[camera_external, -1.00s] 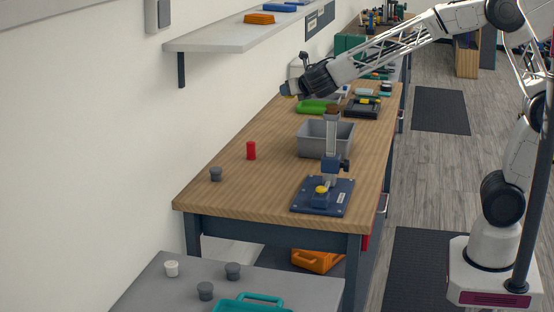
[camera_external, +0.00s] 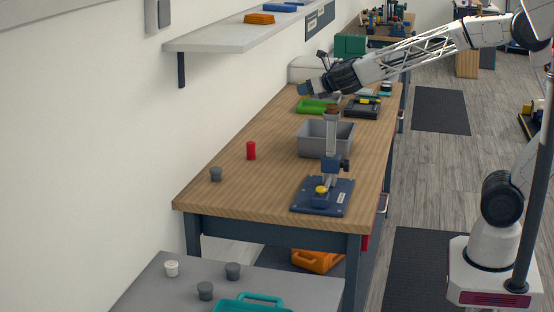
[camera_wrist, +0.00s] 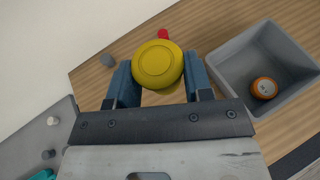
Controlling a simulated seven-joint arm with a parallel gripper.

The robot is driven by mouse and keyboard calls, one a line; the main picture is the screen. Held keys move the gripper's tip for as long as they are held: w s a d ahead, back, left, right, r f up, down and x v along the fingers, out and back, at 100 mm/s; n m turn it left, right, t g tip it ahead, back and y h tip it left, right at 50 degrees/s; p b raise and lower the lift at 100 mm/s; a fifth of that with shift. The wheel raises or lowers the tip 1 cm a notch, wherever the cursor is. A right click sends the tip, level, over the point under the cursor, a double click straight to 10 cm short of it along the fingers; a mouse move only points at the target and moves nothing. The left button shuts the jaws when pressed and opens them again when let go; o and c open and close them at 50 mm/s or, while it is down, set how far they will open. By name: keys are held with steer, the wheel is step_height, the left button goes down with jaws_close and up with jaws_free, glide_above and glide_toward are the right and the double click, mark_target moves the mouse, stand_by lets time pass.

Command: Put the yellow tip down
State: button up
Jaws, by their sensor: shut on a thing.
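The yellow tip (camera_wrist: 157,62) is a round yellow piece, seen end-on in the wrist view. My gripper (camera_wrist: 156,82) is shut on it, with one blue-grey finger on each side.
A grey bin (camera_external: 322,153) on the bench holds an orange round piece (camera_wrist: 264,88). A red cylinder (camera_external: 251,150), a grey knob (camera_external: 216,174) and a blue press stand (camera_external: 335,197) stand nearer. Bare wood lies between them. A shelf (camera_external: 230,38) overhangs the left wall.

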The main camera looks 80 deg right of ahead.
steer(key=shift+s+d+n+t+y, duration=0.65)
steer(key=shift+s+n+y, duration=2.2)
steer(key=shift+s, duration=2.9)
steer(key=shift+m, duration=0.25)
step_height(320, 180, down, 23)
steer(key=shift+f, duration=0.15)
steer(key=shift+w, duration=0.15)
glide_above(297, 167)
steer(key=shift+w+f, duration=0.1)
steer(key=shift+f, duration=0.65)
steer(key=shift+f, duration=1.75)
